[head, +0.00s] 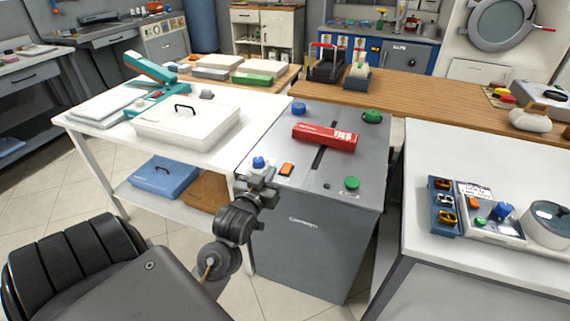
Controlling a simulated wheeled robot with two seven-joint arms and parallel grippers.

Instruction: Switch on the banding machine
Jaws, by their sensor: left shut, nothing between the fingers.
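The banding machine (320,225) is the grey floor cabinet in the centre of the head view. Its flat top has a dark slot, and a red box (325,137) lies across it. An orange rocker switch (287,169) sits near the front left of the top, and a blue knob (258,162) is at its left. A green button (352,183) is at the front right. My left gripper (266,175) is shut and empty at the top's front left edge, just left of the orange switch. It appears apart from the switch. My right gripper is not in view.
A white table (90,128) with a lidded white box (186,122) stands at the left. Another white table (430,165) at the right holds a small control panel and a round pot. A wooden counter (420,95) runs behind the machine. Another blue knob (299,108) is at its back left.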

